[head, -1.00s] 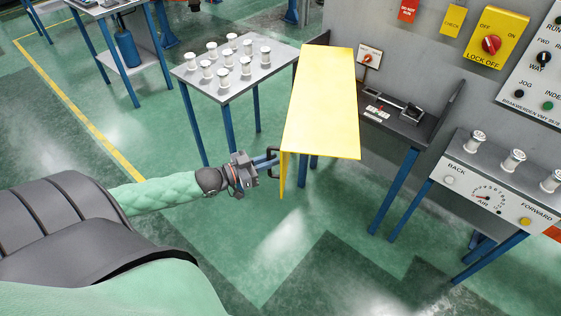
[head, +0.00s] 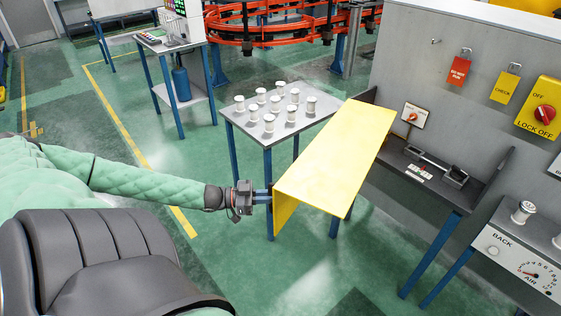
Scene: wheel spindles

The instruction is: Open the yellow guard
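The yellow guard (head: 340,155) is a long flat panel with a short folded-down edge (head: 283,212) at its near left end. It juts out beside the grey machine, with the fixture on the bench uncovered to its right. My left gripper (head: 264,196) is at the outer side of the folded edge, pointing right at it. Its fingers meet or nearly meet the guard there. The guard's handle is not clear, and I cannot tell whether the fingers hold it. My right gripper is out of view.
A grey table (head: 243,118) with several white spindles stands behind the guard. The machine bench (head: 470,185) with a dark fixture (head: 440,168) is to the right. The wall carries a yellow lock-off switch (head: 540,112). Green floor is open in front.

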